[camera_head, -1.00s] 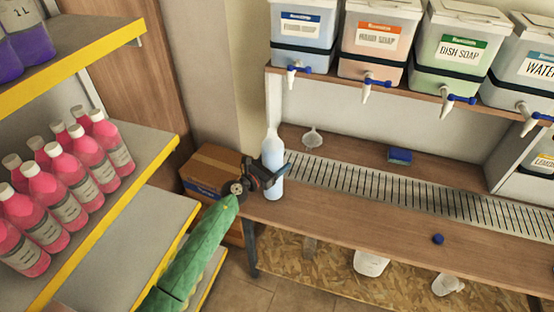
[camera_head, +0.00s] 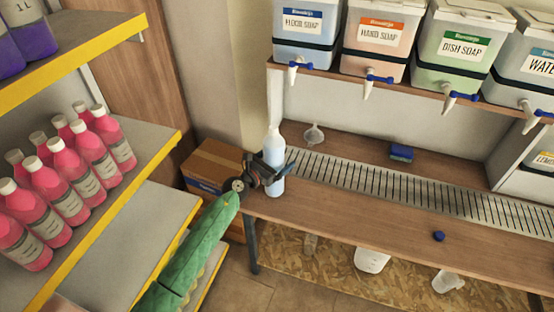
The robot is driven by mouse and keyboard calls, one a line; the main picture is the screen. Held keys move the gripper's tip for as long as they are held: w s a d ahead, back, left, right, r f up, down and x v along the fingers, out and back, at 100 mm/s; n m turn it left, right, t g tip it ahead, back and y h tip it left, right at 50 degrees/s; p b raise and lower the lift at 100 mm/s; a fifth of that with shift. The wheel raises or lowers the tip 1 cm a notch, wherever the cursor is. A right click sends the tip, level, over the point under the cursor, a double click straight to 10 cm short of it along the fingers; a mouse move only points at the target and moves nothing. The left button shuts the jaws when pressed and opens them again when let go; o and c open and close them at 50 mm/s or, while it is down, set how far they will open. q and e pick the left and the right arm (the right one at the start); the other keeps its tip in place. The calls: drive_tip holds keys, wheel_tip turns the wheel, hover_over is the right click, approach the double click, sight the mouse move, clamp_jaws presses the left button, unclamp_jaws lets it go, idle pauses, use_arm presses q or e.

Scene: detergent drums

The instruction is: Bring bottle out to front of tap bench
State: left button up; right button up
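A translucent bottle with pale blue contents (camera_head: 273,148) stands upright at the left end of the wooden tap bench (camera_head: 340,222). It has no cap that I can see. My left gripper (camera_head: 276,170) is at the bottle's middle, with its dark fingers against the body from the left. The fingers seem to be around the bottle, but the far finger is partly hidden, so I cannot tell how firmly they close. My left arm comes up in a green sleeve from below. My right gripper is not in view.
Soap drums with blue-handled taps (camera_head: 378,79) stand on the shelf above. A metal drain grate (camera_head: 400,190), a funnel (camera_head: 314,134), a blue sponge (camera_head: 401,152) and a blue cap (camera_head: 438,236) are on the bench. Pink bottles (camera_head: 66,205) fill the left shelf. A cardboard box (camera_head: 212,165) is behind the arm.

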use_arm(q)
drive_tip(key=b+v, duration=0.2)
drive_tip(key=v, duration=0.5)
drive_tip(key=shift+s+a, duration=0.25)
drive_tip(key=shift+s, duration=0.05)
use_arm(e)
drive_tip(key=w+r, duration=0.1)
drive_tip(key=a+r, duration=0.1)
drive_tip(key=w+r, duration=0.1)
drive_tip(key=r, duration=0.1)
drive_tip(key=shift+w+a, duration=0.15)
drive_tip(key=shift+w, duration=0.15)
